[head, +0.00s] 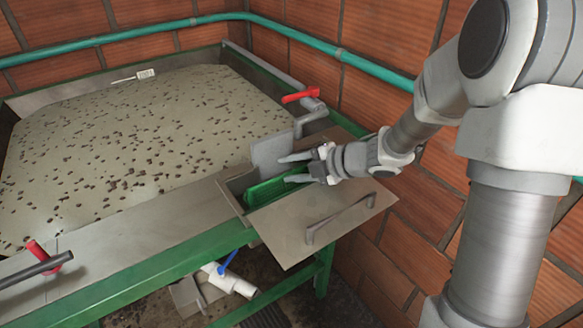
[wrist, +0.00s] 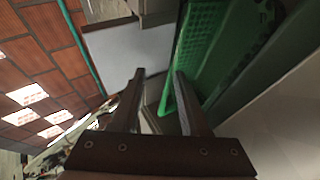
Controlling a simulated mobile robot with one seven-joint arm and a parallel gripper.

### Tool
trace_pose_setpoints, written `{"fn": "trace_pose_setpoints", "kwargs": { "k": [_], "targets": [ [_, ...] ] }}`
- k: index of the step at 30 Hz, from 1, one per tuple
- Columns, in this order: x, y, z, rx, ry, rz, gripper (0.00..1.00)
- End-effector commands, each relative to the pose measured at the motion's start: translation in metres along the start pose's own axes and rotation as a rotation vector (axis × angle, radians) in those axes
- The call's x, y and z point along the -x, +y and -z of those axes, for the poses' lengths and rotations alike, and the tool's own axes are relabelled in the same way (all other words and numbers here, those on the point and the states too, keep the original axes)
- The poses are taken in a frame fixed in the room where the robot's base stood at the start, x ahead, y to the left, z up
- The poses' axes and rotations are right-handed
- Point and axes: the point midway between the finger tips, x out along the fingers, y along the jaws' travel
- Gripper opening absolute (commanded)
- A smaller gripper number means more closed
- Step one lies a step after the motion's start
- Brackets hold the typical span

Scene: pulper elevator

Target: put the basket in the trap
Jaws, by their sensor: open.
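The green perforated basket (head: 268,192) sits in the opening of the metal trap (head: 232,192) at the tank's corner. I cannot tell whether it rests on the bottom. My gripper (head: 286,170) is at the basket's right side, with its fingers apart and pointing left over the opening. In the wrist view the basket (wrist: 212,45) lies to the upper right, along the right finger. The fingers (wrist: 158,76) are spread, and nothing is clearly gripped between them. Whether the right finger touches the basket is unclear.
A grey upright plate (head: 271,153) stands behind the trap. A metal panel with a handle (head: 322,225) extends in front. A red-handled valve (head: 300,95) is behind. The tank (head: 130,140) at left holds liquid with floating dark bits. Brick walls close off the back and right.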

Motion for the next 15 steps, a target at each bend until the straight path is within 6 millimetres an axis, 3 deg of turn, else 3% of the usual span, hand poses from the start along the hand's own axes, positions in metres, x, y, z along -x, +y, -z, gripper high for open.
{"fn": "trace_pose_setpoints", "kwargs": {
  "k": [1,5,15],
  "targets": [
    [-0.001,-0.009,0.001,-0.014,0.002,0.017,0.49],
    [0.006,0.002,0.004,-0.013,0.003,0.017,0.49],
    [0.082,0.006,0.002,-0.007,-0.003,0.007,0.49]
  ]
}}
